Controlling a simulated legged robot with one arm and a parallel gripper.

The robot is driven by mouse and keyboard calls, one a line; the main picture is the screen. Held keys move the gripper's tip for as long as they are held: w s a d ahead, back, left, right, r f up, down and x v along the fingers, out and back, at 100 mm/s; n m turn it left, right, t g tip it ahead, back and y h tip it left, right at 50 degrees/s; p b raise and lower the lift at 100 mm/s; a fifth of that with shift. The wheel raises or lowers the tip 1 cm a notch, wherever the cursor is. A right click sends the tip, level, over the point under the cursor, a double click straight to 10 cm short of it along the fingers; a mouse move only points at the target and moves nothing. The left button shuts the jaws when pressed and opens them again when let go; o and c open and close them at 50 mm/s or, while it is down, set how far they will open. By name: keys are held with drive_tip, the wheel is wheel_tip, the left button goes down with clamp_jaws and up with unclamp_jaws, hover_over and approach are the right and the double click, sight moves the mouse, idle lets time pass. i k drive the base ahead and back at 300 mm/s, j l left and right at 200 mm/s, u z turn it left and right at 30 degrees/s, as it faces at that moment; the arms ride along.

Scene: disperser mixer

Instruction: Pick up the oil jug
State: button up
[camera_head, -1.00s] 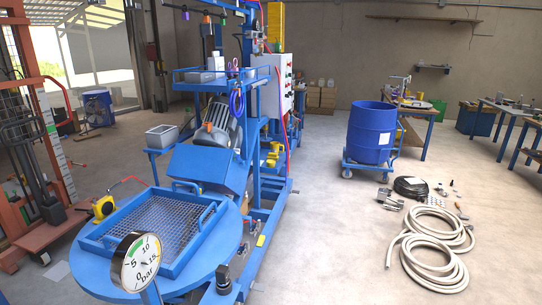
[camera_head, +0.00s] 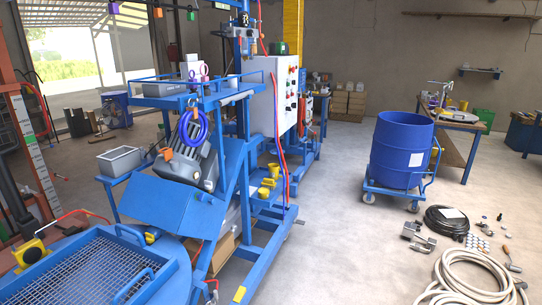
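I cannot make out for certain which thing is the oil jug. Small pale containers (camera_head: 351,86) stand on cardboard boxes by the back wall, too small to tell apart. Small yellow items (camera_head: 268,182) sit low on the blue mixer frame, and their kind is unclear. My gripper and arm are not in view.
The blue mixer machine (camera_head: 178,208) with its grated tray (camera_head: 85,270) fills the left and front. A blue drum (camera_head: 402,148) stands on a wheeled dolly at right. Coiled pale hose (camera_head: 470,270) and black cable (camera_head: 447,220) lie on the floor. Floor between machine and drum is clear.

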sight(277, 173)
drive_tip(key=i+l, duration=0.1)
drive_tip(key=i, duration=0.4)
drive_tip(key=i+l+u, duration=0.15)
drive_tip(key=i, duration=0.35)
drive_tip(key=i+l, duration=0.1)
drive_tip(key=i, duration=0.4)
drive_tip(key=u, duration=0.05)
